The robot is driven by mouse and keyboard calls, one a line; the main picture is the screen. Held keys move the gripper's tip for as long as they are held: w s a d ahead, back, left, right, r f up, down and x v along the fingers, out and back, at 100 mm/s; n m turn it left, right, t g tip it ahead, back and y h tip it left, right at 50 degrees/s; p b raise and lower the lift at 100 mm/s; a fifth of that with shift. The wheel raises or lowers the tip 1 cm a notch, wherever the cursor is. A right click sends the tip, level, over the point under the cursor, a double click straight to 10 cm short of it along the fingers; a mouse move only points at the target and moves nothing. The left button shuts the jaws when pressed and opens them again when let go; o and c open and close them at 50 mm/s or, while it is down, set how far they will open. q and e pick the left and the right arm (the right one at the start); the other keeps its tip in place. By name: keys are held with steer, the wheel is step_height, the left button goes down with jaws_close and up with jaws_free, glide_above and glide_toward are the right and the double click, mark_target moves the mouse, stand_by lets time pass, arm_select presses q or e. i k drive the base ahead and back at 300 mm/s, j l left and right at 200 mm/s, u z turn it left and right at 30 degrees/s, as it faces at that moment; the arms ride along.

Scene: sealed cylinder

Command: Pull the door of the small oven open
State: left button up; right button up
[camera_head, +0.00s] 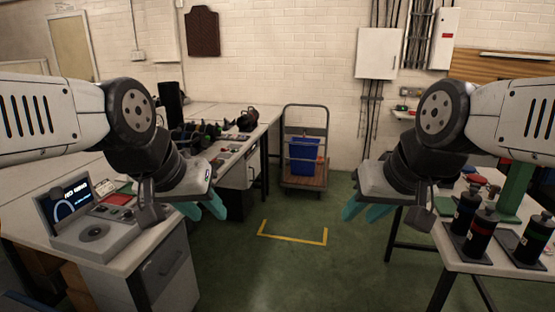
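I cannot make out a small oven or its door in the head view. My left gripper (207,209) hangs at centre left, in front of the left bench, with its teal fingers pointing down and apart. My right gripper (360,212) hangs at centre right over the green floor, its teal fingers also apart. Nothing shows between either pair of fingers, and neither gripper appears to touch anything.
A console with a screen (75,205) stands on the left bench, above a grey cabinet (170,270). Black cylinders (482,235) stand on the right table (459,259). A trolley (304,180) holds a blue crate (304,152) at the back. Green floor between the benches is clear.

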mark_target(252, 165)
steer(key=i, duration=2.15)
steer(key=i+u, duration=0.2)
steer(key=i, duration=0.3)
steer(key=i+l+u, duration=0.2)
steer(key=i, duration=0.3)
steer(key=i+l+u, duration=0.2)
steer(key=i, duration=0.3)
steer(key=i+l+u, duration=0.2)
steer(key=i, duration=0.25)
steer(key=l, duration=0.1)
